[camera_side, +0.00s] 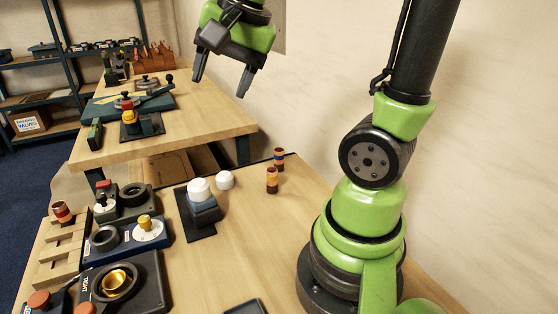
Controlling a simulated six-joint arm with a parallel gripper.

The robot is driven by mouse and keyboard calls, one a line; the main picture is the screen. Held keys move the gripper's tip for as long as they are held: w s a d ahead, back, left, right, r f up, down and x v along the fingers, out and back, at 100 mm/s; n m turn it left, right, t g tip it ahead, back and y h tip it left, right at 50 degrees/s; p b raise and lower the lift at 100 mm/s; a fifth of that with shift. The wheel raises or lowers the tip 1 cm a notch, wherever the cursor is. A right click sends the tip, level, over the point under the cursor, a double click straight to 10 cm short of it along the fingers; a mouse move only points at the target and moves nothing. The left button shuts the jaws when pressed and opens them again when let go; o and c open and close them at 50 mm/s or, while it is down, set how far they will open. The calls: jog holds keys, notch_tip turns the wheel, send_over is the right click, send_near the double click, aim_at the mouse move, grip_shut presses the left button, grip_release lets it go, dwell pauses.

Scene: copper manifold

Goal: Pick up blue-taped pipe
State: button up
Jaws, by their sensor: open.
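A short copper pipe with a dark blue band (279,160) stands upright near the back edge of the near table. A second short copper pipe with an orange band (272,181) stands upright just in front of it. My gripper (221,88) is high above the tables, up and to the left of both pipes. Its two dark fingers point down, wide apart, with nothing between them.
White-capped items (200,190) stand left of the pipes, some on a dark block. Several fixtures and a wooden rack (58,250) holding a copper piece (62,211) fill the left side. A second table (200,115) stands behind. The wood right of the white caps is mostly clear.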

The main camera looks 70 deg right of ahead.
jog(key=w+d+f+m+g, duration=0.2)
jog(key=w+d+f+m, duration=0.2)
jog(key=d+m, duration=0.3)
jog(key=m+g, duration=0.3)
jog(key=m, duration=1)
send_over(279, 160)
jog(key=f, duration=1.6)
jog(key=shift+w+d, duration=0.2)
jog(key=shift+w, duration=0.05)
notch_tip(279, 160, down, 4)
jog(key=shift+d+f, duration=0.1)
jog(key=shift+f, duration=0.15)
jog(key=f, duration=0.5)
jog(key=shift+d+f, duration=0.35)
jog(key=c, duration=1)
